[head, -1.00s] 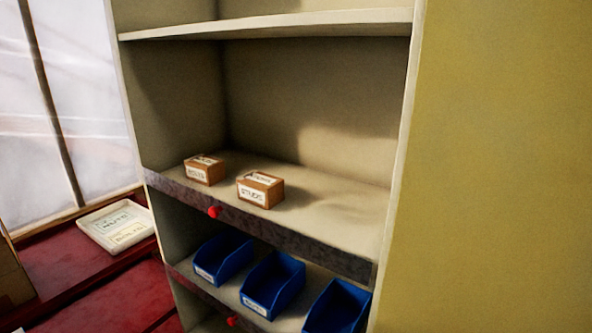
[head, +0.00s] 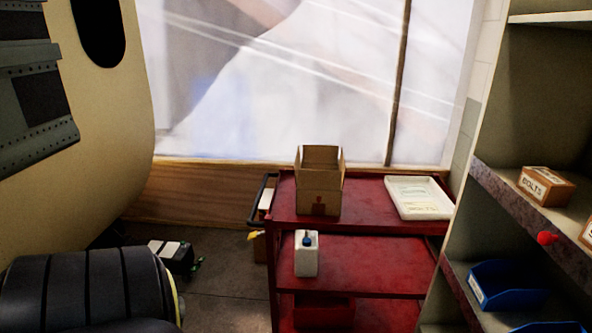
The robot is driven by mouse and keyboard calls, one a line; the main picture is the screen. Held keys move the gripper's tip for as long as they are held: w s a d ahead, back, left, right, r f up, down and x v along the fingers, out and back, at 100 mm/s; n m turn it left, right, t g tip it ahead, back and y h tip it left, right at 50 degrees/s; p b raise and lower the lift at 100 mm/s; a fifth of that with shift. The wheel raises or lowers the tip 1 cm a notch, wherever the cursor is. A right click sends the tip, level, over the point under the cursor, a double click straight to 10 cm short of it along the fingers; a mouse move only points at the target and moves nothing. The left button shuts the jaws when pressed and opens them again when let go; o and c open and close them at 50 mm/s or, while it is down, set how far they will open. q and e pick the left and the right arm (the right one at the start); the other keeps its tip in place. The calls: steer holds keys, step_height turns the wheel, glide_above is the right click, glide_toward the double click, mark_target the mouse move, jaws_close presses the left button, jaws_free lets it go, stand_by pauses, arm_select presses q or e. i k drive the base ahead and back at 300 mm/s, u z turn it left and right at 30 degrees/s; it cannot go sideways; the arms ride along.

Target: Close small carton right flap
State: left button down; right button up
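An open cardboard carton (head: 319,190) stands upright on the top shelf of the red cart, near its left end. Its top is open, and a raised panel shows at the back of the opening. I cannot tell clearly which of its flaps are up or folded. A small dark red mark is on its front face. Neither of my grippers is in view.
A white labelled tray (head: 419,198) lies right of the carton on the red cart (head: 365,215). Shelving with a BOLTS box (head: 545,187) and blue bins (head: 507,286) is at right. A curved fuselage panel (head: 120,140) is at left.

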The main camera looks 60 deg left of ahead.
mark_target(308, 179)
steer(key=u, duration=1.7)
steer(key=k, duration=1.2)
steer(key=z, duration=0.4)
steer(key=i, duration=0.75)
steer(key=u, duration=0.55)
steer(key=i, duration=1.1)
steer(key=u, duration=0.9)
